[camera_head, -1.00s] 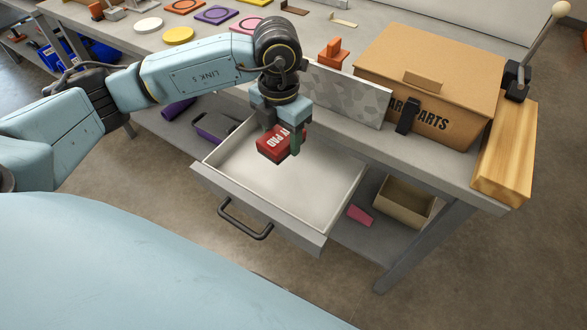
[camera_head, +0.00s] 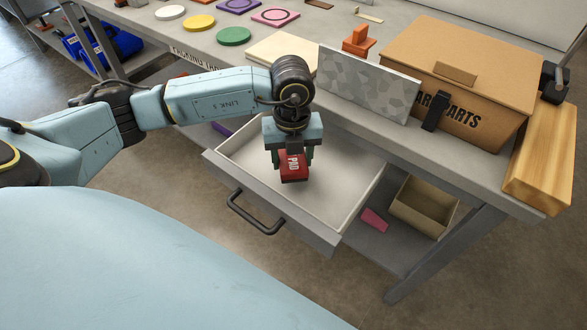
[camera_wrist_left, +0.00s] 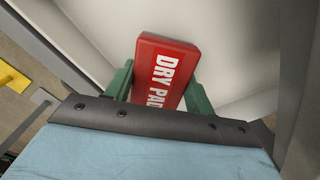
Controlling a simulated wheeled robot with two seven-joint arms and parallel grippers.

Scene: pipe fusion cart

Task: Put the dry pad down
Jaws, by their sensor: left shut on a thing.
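The dry pad (camera_head: 293,167) is a red block with white lettering. My left gripper (camera_head: 292,160) is shut on it and points down into the open drawer (camera_head: 340,205). In the left wrist view the dry pad (camera_wrist_left: 165,68) sits between the two green fingers, its "DRY PAD" label facing the camera. The pad is over the pale drawer floor; I cannot tell whether it touches it. The drawer is pulled out from under the table, with a dark handle (camera_head: 255,214) on its front. My right gripper is not in view.
A cardboard parts box (camera_head: 455,75), a grey speckled panel (camera_head: 368,84) and a wooden block (camera_head: 545,160) stand on the table above the drawer. Coloured discs (camera_head: 234,36) lie at the back left. An open bin (camera_head: 423,205) and a pink piece (camera_head: 375,219) lie on the lower shelf.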

